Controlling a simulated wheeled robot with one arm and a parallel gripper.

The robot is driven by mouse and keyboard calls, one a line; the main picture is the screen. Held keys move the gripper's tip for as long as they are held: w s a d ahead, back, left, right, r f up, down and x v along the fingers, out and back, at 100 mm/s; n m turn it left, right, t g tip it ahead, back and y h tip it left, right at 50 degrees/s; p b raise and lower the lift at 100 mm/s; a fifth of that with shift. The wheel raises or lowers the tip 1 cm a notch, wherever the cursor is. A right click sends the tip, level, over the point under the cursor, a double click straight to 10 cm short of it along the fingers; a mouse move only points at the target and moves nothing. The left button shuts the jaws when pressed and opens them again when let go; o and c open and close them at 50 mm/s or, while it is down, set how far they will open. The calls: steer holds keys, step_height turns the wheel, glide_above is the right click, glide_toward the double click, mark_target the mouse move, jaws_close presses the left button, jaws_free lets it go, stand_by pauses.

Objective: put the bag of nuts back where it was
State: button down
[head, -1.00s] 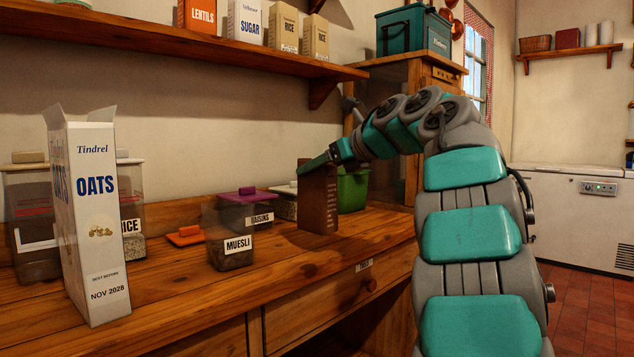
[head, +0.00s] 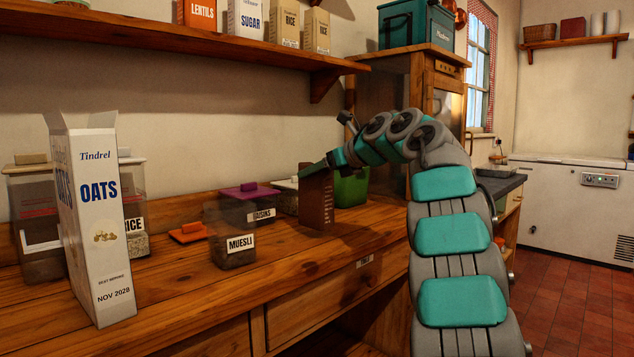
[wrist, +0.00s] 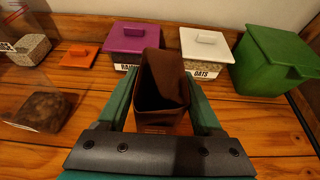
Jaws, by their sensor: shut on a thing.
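A brown bag (head: 316,203), which I take to be the bag of nuts, stands upright at the worktop, with small pale print I cannot read. My gripper (head: 318,165) reaches it from the right and is shut on its upper part. In the wrist view the bag (wrist: 163,85) sits between the two green fingers of my gripper (wrist: 160,108), with its top open and a flap raised at the back. I cannot tell whether its base touches the wood.
Behind the bag are a purple-lidded raisins tub (wrist: 138,38), a white-lidded oats tub (wrist: 208,48) and a green bin (wrist: 270,60). To the left are the open muesli tub (head: 232,245), an orange lid (head: 188,232) and a tall oats carton (head: 98,225). The worktop front (head: 300,262) is clear.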

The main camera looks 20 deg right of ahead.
steer(key=shift+f, duration=1.1)
steer(key=shift+f+b, duration=0.15)
steer(key=shift+b, duration=0.15)
steer(key=shift+c, duration=0.2)
jaws_free()
steer(key=shift+r, duration=0.2)
steer(key=shift+s+d, duration=0.1)
steer(key=shift+s, duration=0.05)
steer(key=v, duration=1.1)
steer(key=shift+s+r+b, duration=0.2)
steer(key=shift+s+b, duration=0.15)
steer(key=shift+b, duration=0.1)
